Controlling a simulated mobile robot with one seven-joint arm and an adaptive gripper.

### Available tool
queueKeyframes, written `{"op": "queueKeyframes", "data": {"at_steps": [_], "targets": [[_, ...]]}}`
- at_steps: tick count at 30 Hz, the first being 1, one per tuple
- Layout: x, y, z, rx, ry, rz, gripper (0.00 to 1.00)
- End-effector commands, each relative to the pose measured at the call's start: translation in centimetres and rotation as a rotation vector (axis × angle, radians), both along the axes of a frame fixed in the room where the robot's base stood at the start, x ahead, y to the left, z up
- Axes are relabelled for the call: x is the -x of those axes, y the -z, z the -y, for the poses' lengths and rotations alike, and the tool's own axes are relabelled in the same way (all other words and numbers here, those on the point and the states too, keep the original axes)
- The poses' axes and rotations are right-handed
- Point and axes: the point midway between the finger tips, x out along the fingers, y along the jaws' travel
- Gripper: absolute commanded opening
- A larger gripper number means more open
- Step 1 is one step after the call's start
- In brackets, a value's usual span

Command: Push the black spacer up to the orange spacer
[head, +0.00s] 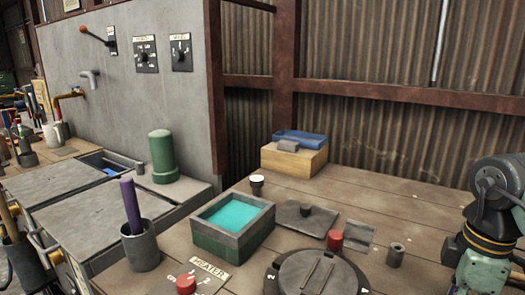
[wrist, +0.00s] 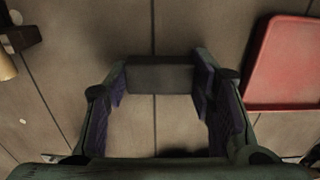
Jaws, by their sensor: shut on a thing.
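In the wrist view my gripper (wrist: 160,88) points at a plank surface. Its two fingers, with purple inner pads, stand apart on either side of a dark grey block (wrist: 160,76) and are shut on it. The block spans the gap between the fingertips. I cannot tell from its look whether it is the black spacer. I make out no orange spacer in either view. The head view shows part of my arm at the right edge, but not my gripper.
In the wrist view a red tray (wrist: 284,66) lies to the right, and a tan object (wrist: 6,68) with a dark part is at the left edge. In the head view the bench holds a green box with a turquoise inside (head: 234,217), a round dark lid (head: 317,275) and a small grey cylinder (head: 396,255).

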Motion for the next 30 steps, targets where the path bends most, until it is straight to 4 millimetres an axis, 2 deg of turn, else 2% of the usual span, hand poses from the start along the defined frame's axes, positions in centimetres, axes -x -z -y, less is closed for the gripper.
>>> {"op": "queueKeyframes", "data": {"at_steps": [16, 17, 27, 30], "targets": [[0.03, 0.19, 0.13, 0.000, 0.001, 0.000, 0.29], [0.04, 0.19, 0.14, 0.000, 0.001, 0.000, 0.51], [0.06, 0.15, 0.12, -0.001, 0.001, -0.001, 0.73], [0.06, 0.11, 0.12, -0.001, 0.001, -0.001, 0.73]]}}
